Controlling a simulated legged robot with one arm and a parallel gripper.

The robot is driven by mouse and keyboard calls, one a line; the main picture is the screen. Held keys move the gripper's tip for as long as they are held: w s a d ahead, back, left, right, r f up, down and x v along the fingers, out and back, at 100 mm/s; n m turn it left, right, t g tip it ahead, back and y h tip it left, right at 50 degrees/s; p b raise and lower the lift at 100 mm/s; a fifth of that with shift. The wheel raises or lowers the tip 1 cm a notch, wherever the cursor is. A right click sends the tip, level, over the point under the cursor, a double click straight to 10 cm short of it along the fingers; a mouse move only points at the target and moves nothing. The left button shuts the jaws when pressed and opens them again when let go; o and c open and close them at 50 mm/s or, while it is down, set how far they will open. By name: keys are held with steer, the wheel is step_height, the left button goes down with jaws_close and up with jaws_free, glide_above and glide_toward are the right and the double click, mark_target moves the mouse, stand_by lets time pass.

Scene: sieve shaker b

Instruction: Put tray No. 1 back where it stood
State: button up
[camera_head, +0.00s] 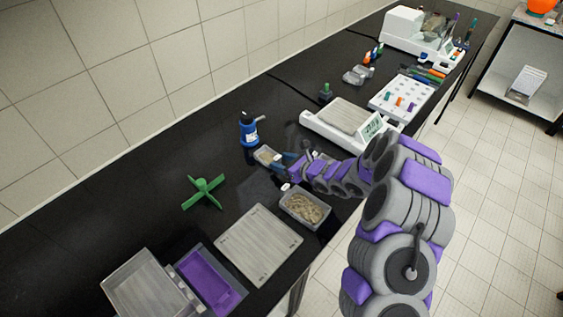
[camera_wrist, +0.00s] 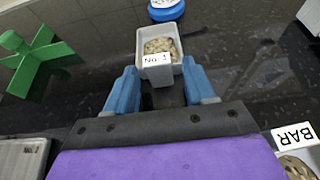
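Tray No. 1 (camera_wrist: 160,50) is a small light-grey tray with beige granules and a white "No. 1" label on its near end. In the head view this small tray (camera_head: 266,155) is just in front of the blue bottle. My gripper (camera_wrist: 161,75) has its two blue fingers on either side of the tray's near end, with the tips against its walls. In the head view my gripper (camera_head: 283,161) reaches in from the right. Whether the tray's bottom touches the black bench is not clear.
The blue bottle (camera_head: 249,130) stands behind the tray. A larger tray of granules (camera_head: 305,206), a grey plate (camera_head: 258,244) and a green cross-shaped piece (camera_head: 203,190) are nearer. A balance (camera_head: 345,122) stands to the right. Bare black bench lies left of the bottle.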

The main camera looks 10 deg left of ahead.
steer(key=shift+d, duration=0.3)
steer(key=shift+r, duration=0.25)
steer(key=p+v, duration=0.1)
steer(key=v, duration=1)
steer(key=shift+s+d+p, duration=0.15)
steer(key=shift+d+p, duration=0.25)
steer(key=shift+a, duration=0.15)
